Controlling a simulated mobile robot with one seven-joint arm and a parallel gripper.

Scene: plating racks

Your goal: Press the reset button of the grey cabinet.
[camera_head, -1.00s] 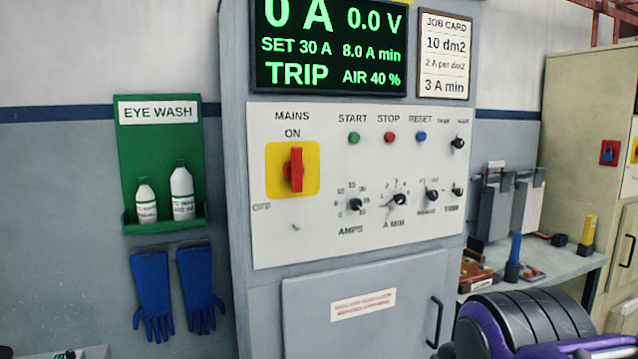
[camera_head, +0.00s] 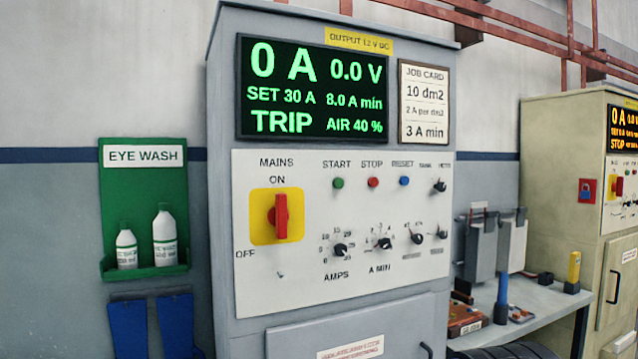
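The grey cabinet (camera_head: 222,100) stands upright in the middle of the head view. Its white control panel (camera_head: 300,295) carries a blue reset button (camera_head: 404,181) under the label RESET, at the upper right. The red stop button (camera_head: 373,182) and the green start button (camera_head: 338,183) sit to its left in the same row. The red mains switch (camera_head: 281,215) on its yellow plate is vertical, toward ON. The display (camera_head: 315,88) reads 0 A, 0.0 V, SET 30 A, 8.0 A min, TRIP, AIR 40 %. My gripper is not in view.
A bench (camera_head: 545,300) with tools stands to the right. A beige cabinet (camera_head: 560,180) with its own display stands at far right.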

